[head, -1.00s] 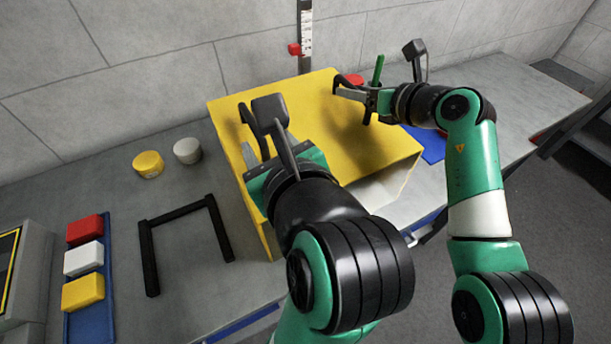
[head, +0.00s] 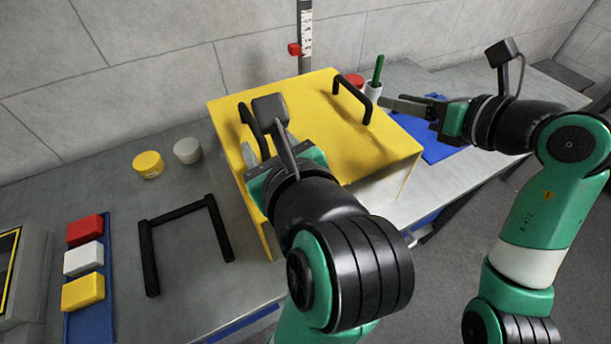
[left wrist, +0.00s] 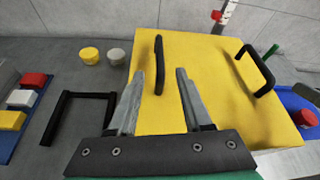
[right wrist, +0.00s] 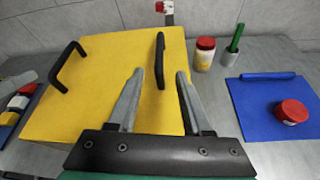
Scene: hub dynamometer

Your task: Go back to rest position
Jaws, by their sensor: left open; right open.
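A large yellow box-shaped cover (head: 315,125) sits on the bench with a black handle on each side of its top. My left gripper (head: 249,156) is open at the left handle (head: 248,125). In the left wrist view this handle (left wrist: 159,65) shows between and beyond the open fingers (left wrist: 160,75); contact cannot be told. My right gripper (head: 408,102) is open and empty, to the right of the right handle (head: 354,97) and apart from it. In the right wrist view the right handle (right wrist: 160,60) lies beyond the open fingers (right wrist: 159,75).
A black U-shaped frame (head: 180,214), yellow and grey round pieces, and a blue tray (head: 90,323) with red, white and yellow blocks are at left. A red-lidded jar (right wrist: 204,54), green-handled tool in a cup (right wrist: 235,40) and blue mat (right wrist: 262,105) are right of the cover.

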